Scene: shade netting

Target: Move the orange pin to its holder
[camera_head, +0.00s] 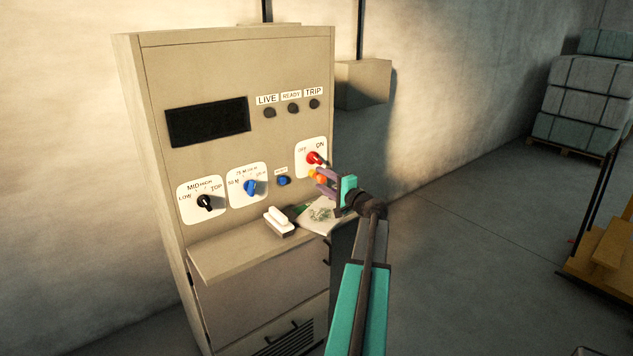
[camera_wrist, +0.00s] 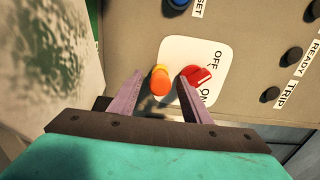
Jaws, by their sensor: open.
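The orange pin (camera_wrist: 160,81) stands out from the white OFF/ON plate (camera_wrist: 182,52), beside the red knob (camera_wrist: 196,74). In the head view the orange pin (camera_head: 320,176) shows just below the red knob (camera_head: 315,158), partly covered by my gripper. My gripper (camera_head: 324,181) is open in front of the panel. In the wrist view its two purple fingers (camera_wrist: 157,98) stand apart, with the pin showing between them, nearer the left finger. I cannot tell whether a finger touches the pin. I cannot make out a separate holder.
The cabinet's ledge (camera_head: 228,258) carries a white-handled brush-like object (camera_head: 281,221) and a printed sheet (camera_head: 318,214). A black knob (camera_head: 205,202), a blue knob (camera_head: 250,187) and a blue button (camera_head: 284,181) are to the left. Open floor (camera_head: 460,250) lies to the right.

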